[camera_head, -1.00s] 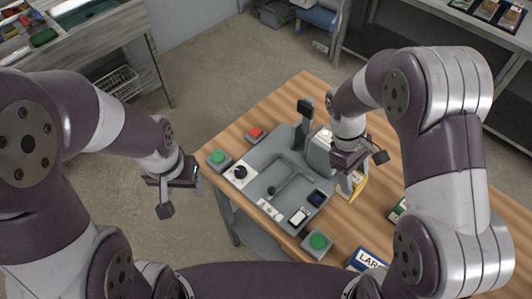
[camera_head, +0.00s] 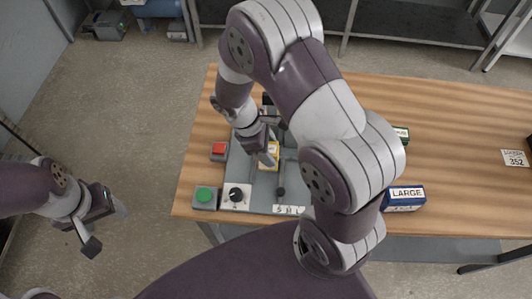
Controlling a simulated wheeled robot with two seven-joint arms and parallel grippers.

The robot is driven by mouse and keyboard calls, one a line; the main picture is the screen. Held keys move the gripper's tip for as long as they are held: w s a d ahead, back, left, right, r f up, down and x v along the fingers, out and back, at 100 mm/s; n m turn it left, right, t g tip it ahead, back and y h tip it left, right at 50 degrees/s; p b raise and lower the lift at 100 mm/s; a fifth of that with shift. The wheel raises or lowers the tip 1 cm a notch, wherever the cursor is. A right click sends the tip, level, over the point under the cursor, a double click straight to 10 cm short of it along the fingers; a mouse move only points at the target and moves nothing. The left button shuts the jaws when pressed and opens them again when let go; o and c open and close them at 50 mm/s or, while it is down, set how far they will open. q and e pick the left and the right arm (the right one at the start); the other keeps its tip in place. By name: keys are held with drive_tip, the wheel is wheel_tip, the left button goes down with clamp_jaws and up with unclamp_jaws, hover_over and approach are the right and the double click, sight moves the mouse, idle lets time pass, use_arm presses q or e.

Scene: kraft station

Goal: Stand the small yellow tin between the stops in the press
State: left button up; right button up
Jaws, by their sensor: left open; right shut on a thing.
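The small yellow tin (camera_head: 273,150) is between the fingers of my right gripper (camera_head: 267,158), which is shut on it. The tin is over the grey plate of the press (camera_head: 259,181), near the slot and its dark knob. The gripper and arm partly cover the tin and the press, so I cannot see the stops or tell whether the tin touches the plate. My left gripper (camera_head: 103,232) is open and empty, off the left side of the table above the floor.
A green button (camera_head: 205,195), a dial (camera_head: 236,195) and a red button (camera_head: 219,149) stand at the left of the press. A blue "LARGE" box (camera_head: 404,197) and a green-labelled box (camera_head: 402,134) are to the right. The wooden table (camera_head: 450,130) is largely clear on its right side.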

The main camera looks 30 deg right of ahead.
drive_tip(key=shift+s+a+f, duration=0.1)
drive_tip(key=shift+f, duration=1.25)
drive_tip(key=shift+f, duration=0.1)
drive_tip(key=o, duration=1.2)
drive_tip(key=shift+c, duration=0.2)
